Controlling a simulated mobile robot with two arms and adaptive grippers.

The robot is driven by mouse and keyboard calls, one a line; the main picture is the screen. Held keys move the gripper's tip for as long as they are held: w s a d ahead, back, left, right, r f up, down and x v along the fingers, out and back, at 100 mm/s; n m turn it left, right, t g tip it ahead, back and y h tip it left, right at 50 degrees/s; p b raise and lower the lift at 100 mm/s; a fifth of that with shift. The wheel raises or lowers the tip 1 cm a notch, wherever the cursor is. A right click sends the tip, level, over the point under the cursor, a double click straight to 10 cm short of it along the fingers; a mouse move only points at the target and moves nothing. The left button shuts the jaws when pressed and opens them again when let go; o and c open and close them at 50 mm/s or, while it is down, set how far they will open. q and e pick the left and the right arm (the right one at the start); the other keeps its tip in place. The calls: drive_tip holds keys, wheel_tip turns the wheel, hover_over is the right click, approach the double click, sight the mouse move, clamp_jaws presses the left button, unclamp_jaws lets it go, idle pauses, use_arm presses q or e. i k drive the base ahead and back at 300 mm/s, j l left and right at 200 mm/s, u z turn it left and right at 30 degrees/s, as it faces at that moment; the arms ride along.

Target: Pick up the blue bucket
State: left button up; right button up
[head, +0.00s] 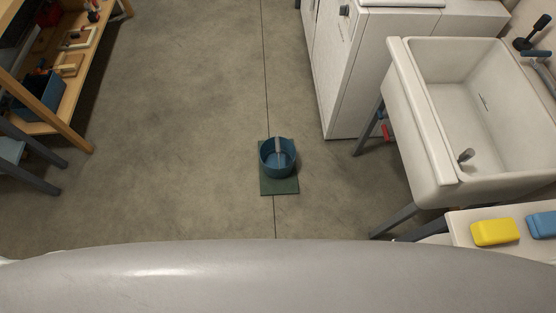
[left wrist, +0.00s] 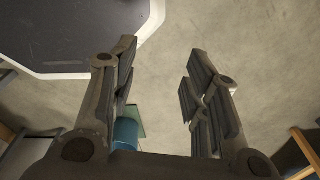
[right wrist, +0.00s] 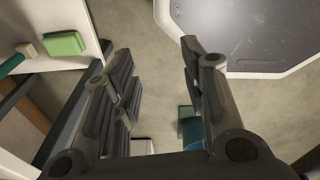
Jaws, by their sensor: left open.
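The blue bucket (head: 268,167) stands upright on a dark green mat (head: 280,187) on the floor, ahead of my body. A grey handle or bar shows inside its opening. Neither gripper shows in the head view. In the left wrist view my left gripper (left wrist: 158,72) is open and empty. The bucket (left wrist: 126,134) is partly hidden behind its left finger, with the mat (left wrist: 138,113) beside it. In the right wrist view my right gripper (right wrist: 157,68) is open and empty. Part of the bucket (right wrist: 192,133) shows behind its right finger. Both grippers are apart from the bucket.
A white sink (head: 425,150) on grey legs stands at right, beside a white cabinet (head: 345,80). A yellow sponge (head: 494,232) and a blue one (head: 542,225) lie at lower right. A wooden shelf (head: 75,95) stands at left. The floor around the bucket is clear.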

sight(278, 156)
drive_tip(key=i+j+z, duration=0.2)
drive_tip(key=i+j, duration=0.2)
drive_tip(key=j, duration=0.25)
drive_tip(key=i+j+z, duration=0.2)
drive_tip(key=i+j, duration=0.2)
drive_tip(key=j, duration=0.25)
drive_tip(key=i+j+z, duration=0.15)
drive_tip(key=j, duration=0.25)
